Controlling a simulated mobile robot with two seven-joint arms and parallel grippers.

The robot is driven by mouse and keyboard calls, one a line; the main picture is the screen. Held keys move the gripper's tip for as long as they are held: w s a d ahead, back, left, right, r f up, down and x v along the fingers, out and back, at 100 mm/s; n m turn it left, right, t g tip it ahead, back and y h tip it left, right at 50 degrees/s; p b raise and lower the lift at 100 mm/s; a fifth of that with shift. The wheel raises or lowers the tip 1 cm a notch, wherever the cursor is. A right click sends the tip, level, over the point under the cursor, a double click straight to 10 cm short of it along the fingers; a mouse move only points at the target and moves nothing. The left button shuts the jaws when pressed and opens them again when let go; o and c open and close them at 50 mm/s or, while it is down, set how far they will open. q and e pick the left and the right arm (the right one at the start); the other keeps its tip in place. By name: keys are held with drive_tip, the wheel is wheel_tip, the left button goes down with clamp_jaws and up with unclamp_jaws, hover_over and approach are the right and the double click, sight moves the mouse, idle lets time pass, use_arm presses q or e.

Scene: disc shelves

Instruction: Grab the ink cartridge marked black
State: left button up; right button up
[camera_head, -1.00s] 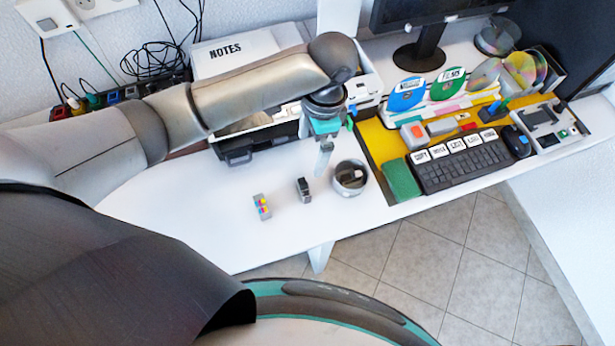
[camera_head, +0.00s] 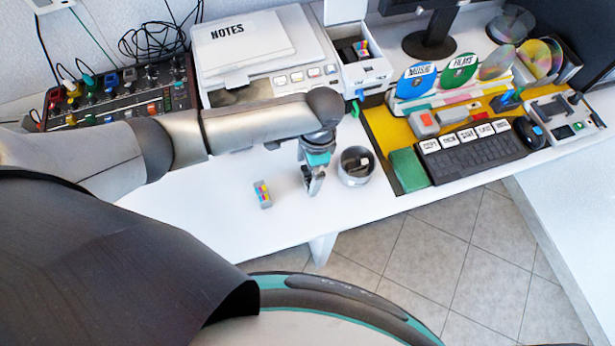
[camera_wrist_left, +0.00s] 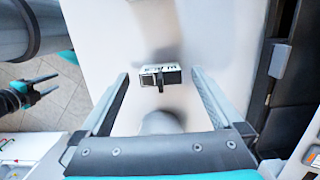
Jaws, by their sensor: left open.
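My left gripper (camera_head: 313,189) is open and low over the white desk. In the left wrist view its two fingers (camera_wrist_left: 160,73) stand on either side of a small dark cartridge (camera_wrist_left: 160,77) with a pale, dark-marked edge. The cartridge sits between the fingertips with a gap on each side. Its marking is too small to read. In the head view the gripper mostly hides this cartridge. A grey cartridge with coloured squares (camera_head: 262,194) stands on the desk to the left of the gripper. My right gripper (camera_wrist_left: 35,90) shows at the left of the wrist view, fingers apart and empty.
A round metal cup (camera_head: 356,166) stands close right of my left gripper. A printer (camera_head: 262,52) with an open cartridge bay (camera_head: 355,50) is behind. A green block (camera_head: 408,171) and a keyboard (camera_head: 470,155) lie farther right. The front left desk is clear.

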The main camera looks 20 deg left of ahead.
use_arm(q)
drive_tip(key=shift+c, duration=0.2)
drive_tip(key=c, duration=1.4)
